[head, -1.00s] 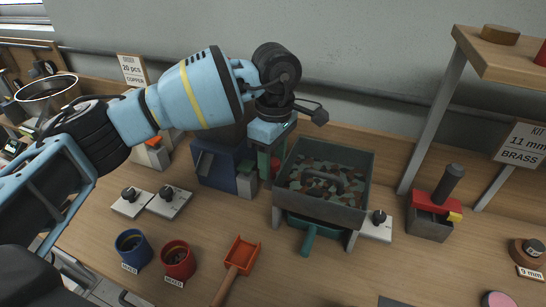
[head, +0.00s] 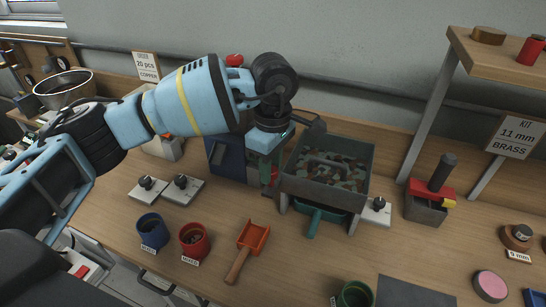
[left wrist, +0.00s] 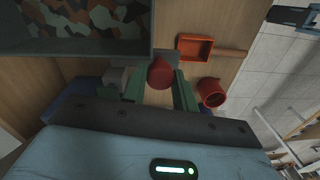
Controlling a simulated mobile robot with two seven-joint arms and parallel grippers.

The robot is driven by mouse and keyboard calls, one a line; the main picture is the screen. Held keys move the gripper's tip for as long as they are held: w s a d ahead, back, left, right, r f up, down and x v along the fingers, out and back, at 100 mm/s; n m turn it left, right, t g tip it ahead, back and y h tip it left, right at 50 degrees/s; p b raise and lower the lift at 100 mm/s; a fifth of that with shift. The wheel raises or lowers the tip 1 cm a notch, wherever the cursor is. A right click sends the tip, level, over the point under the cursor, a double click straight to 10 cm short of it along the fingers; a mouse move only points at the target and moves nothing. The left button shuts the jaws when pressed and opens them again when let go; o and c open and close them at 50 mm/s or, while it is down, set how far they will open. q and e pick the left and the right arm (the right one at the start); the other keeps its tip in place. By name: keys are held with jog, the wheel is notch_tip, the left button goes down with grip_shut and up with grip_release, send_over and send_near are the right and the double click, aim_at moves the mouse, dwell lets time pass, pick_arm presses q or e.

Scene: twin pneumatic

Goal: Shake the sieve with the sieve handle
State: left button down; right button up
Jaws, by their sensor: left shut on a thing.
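The sieve (head: 290,187) is a grey open box with brown and green pieces in it, standing on a frame right of my left gripper in the head view. Its side wall (left wrist: 90,48) fills the upper left of the left wrist view. My left gripper (head: 270,172) points down beside the sieve's left side. Its green fingers (left wrist: 158,92) are shut on a red knob, which I take for the sieve handle (left wrist: 160,72); in the head view it is mostly hidden behind the fingers. My right gripper is not in view.
A teal handled tray (head: 315,222) sits under the sieve. A blue box (head: 222,158) stands close behind my left gripper. Blue and red cups (head: 194,241) and an orange scoop (head: 252,238) lie in front. A dial (head: 378,205) is at the sieve's right.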

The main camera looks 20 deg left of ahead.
aim_at(273, 167)
pick_arm(q)
jog(key=shift+w, duration=0.15)
jog(key=c, duration=1.1)
grip_release()
jog(key=shift+w+r, duration=0.2)
jog(key=shift+r, duration=3.75)
